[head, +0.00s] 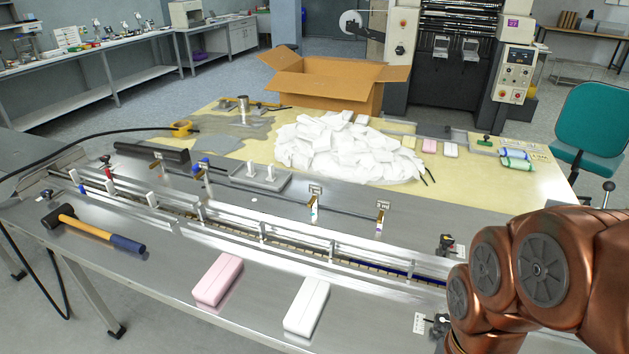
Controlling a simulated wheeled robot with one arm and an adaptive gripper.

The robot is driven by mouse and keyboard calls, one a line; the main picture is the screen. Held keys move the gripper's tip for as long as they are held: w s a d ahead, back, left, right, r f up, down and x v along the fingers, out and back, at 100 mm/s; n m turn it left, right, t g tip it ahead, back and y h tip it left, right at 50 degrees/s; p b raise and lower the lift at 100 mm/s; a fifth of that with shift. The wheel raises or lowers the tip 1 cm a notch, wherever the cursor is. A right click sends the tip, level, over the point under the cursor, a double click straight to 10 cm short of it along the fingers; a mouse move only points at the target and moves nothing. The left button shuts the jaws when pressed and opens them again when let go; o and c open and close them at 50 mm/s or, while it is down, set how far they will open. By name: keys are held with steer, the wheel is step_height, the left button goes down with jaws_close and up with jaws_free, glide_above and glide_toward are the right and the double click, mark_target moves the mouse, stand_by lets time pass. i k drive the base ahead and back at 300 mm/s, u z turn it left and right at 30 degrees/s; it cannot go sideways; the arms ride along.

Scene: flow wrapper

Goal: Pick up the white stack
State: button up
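A white stack (307,305), a long block with rounded edges, lies flat on the front part of the steel table (180,280). A pink stack (218,280) of similar shape lies to its left, with a gap between them. My copper-coloured arm fills the lower right corner, to the right of the white stack and apart from it. My gripper is outside the picture.
A metal guide rail conveyor (265,231) runs behind the stacks. A hammer (95,229) lies at the left. Behind are a heap of white packets (350,148), an open cardboard box (325,82) and a tall machine (460,60). Bare table surrounds the white stack.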

mark_target(301, 318)
steer(key=u, duration=2.8)
steer(key=k, duration=0.35)
steer(key=z, duration=0.4)
